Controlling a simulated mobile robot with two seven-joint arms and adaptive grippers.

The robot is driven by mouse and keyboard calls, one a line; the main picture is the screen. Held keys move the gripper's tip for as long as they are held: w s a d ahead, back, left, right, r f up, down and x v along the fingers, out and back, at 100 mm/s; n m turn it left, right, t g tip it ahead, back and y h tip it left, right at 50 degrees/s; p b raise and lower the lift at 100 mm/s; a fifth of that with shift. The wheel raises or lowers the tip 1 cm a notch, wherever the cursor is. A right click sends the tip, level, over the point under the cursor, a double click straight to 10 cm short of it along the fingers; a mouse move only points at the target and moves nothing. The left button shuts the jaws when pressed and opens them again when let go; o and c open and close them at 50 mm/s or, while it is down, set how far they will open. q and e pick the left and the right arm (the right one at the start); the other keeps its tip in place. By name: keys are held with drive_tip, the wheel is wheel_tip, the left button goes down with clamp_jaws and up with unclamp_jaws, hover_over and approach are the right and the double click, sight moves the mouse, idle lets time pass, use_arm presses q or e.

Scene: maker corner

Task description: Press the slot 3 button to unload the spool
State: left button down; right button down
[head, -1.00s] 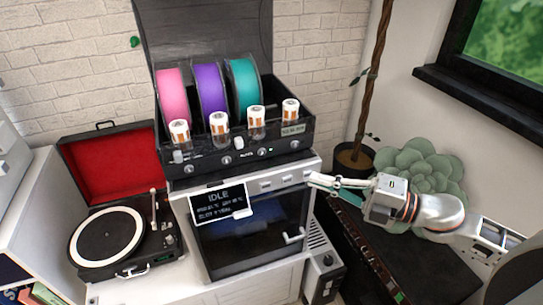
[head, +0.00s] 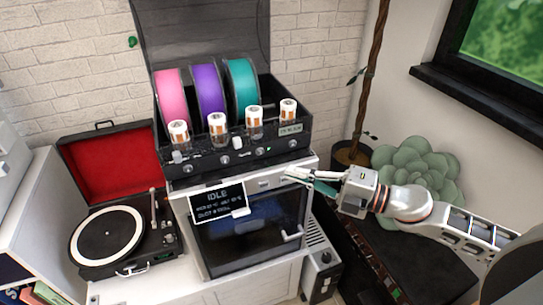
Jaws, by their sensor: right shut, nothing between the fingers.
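The black spool box (head: 286,158) sits on top of the printer with its dark lid raised. A pink spool (head: 172,97), a purple spool (head: 208,90) and a teal spool (head: 241,85) stand in it from left to right; the far right place looks empty. Small round buttons run along its front; the third from the left (head: 259,151) is below the teal spool. Slot numbers are too small to read. My right gripper (head: 291,177) is shut and empty, in front of the printer's upper right edge, below and right of that button. My left gripper is not in view.
The printer (head: 250,273) has a tilted screen (head: 219,203) reading IDLE and a dark front door. White-capped cylinders (head: 255,115) stand along the box front.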

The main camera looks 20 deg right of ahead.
sight(273, 171)
drive_tip(key=p+x, duration=0.1)
drive_tip(key=x, duration=0.4)
drive_tip(key=shift+w+r+p, duration=0.1)
drive_tip(key=shift+r+p, duration=0.05)
drive_tip(key=shift+p, duration=0.25)
drive_tip(key=shift+w, duration=1.85)
